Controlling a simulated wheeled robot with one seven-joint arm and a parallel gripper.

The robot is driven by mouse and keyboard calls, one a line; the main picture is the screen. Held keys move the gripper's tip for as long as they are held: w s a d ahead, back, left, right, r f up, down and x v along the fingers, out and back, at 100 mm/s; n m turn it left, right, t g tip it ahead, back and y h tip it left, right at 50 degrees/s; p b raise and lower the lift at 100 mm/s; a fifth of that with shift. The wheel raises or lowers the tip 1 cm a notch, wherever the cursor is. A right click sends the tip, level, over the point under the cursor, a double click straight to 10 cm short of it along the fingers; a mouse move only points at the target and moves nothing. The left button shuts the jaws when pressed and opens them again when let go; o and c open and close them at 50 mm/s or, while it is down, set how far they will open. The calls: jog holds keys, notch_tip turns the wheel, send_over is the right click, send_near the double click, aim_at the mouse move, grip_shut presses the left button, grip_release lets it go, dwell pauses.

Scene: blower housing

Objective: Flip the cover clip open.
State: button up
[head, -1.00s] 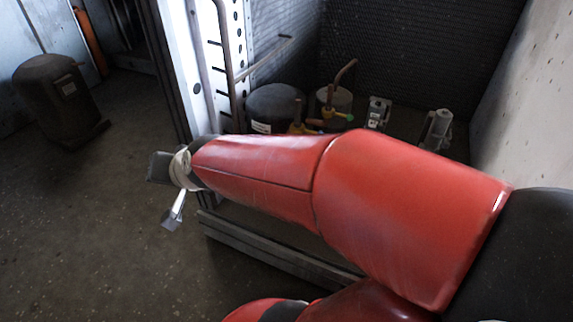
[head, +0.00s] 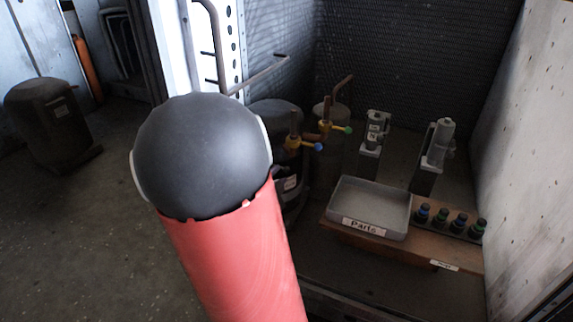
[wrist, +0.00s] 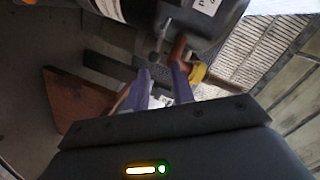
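I cannot pick out the cover clip for certain in either view. Two grey upright devices on stands, a left one (head: 374,135) and a right one (head: 437,145), stand at the back of the bay in the head view. My gripper (wrist: 160,75) shows in the wrist view with its two bluish fingers apart and nothing visible between them. Beyond the fingertips are a dark rounded housing (wrist: 205,22) with a white label, a brown pipe and a yellow fitting (wrist: 198,74). My gripper is out of sight in the head view, where my red arm with its black joint fills the middle.
A grey parts tray (head: 370,205) and a rack (head: 450,220) of several dark capped items sit on a wooden board at right. Dark tanks with pipes and yellow and blue valve handles (head: 305,145) stand behind my arm. A pale wall (head: 515,130) bounds the right side.

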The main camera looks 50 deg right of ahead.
aim_at(285, 172)
jog(key=d+p, duration=0.1)
jog(key=p, duration=0.2)
jog(key=shift+w+d+f, duration=0.1)
jog(key=shift+d, duration=0.05)
jog(key=x, duration=0.2)
jog(key=f+x, duration=0.1)
jog(key=x, duration=0.2)
jog(key=shift+w+d, duration=0.1)
jog(key=shift+d, duration=0.05)
grip_shut()
jog(key=t+b, duration=0.1)
jog(key=b, duration=0.2)
jog(key=shift+d+f+n+y, duration=0.25)
jog(key=shift+f+n+y, duration=0.05)
jog(key=shift+f+n, duration=0.1)
jog(key=n+t+b, duration=0.1)
jog(key=b, duration=0.1)
jog(key=t+y+b, duration=0.1)
jog(key=b, duration=0.1)
jog(key=shift+w+d+r+n, duration=0.1)
jog(key=shift+d+r+n, duration=0.2)
jog(key=shift+r+n, duration=0.1)
